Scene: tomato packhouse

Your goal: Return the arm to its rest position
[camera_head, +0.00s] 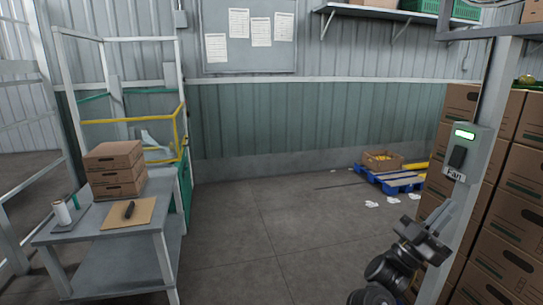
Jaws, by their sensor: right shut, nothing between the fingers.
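My right arm comes in at the bottom right, and its gripper (442,219) points up and to the right. The gripper is shut with nothing in it. It is in front of the grey post, below the switch box (467,152) with a green light, a dark rocker and a label reading "Fan". I cannot tell how far the fingers are from the post. My left gripper is not in view.
Stacked cardboard boxes (505,210) stand close behind the post at right. A metal table (80,250) with small boxes (117,170) is at left. A blue pallet (396,180) with a carton (382,162) lies by the back wall. The middle floor is clear.

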